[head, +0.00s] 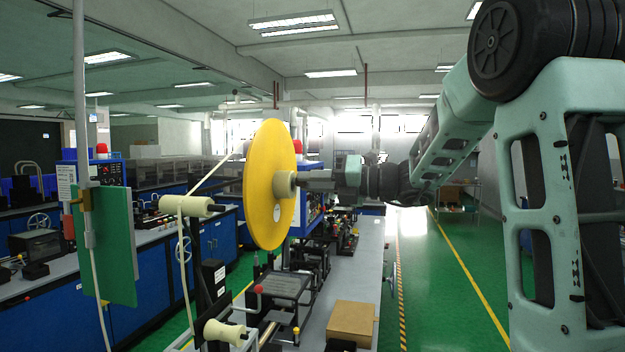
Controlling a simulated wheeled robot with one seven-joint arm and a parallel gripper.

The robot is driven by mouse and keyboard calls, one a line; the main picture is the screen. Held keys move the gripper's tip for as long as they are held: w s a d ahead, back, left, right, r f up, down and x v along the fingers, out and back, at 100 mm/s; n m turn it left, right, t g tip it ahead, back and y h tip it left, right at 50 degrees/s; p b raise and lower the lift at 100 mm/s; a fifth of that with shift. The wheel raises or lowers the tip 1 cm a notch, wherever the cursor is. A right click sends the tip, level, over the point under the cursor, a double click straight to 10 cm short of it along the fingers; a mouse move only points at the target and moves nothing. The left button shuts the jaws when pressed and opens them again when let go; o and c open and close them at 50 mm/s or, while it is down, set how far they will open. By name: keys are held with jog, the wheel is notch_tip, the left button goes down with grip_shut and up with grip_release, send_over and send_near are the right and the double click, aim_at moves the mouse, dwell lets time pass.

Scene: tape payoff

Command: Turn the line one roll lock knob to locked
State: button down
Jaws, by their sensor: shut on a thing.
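The large yellow roll (265,150) stands upright on its mount in the middle of the head view. I cannot read any locked mark or the knob's angle.
Cream guide rollers (188,206) stand left of the roll, with pale tape running over the upper one. A green panel (110,245) hangs on a pole at the left. A cardboard box (352,322) lies on the grey bench (366,270). The green aisle at the right is clear.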

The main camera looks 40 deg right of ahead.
jog(key=c, duration=1.3)
grip_release()
jog(key=b+v, duration=0.6)
jog(key=v, duration=1.1)
jog(key=shift+s+b, duration=0.2)
jog(key=shift+b, duration=0.2)
jog(key=shift+d, duration=0.1)
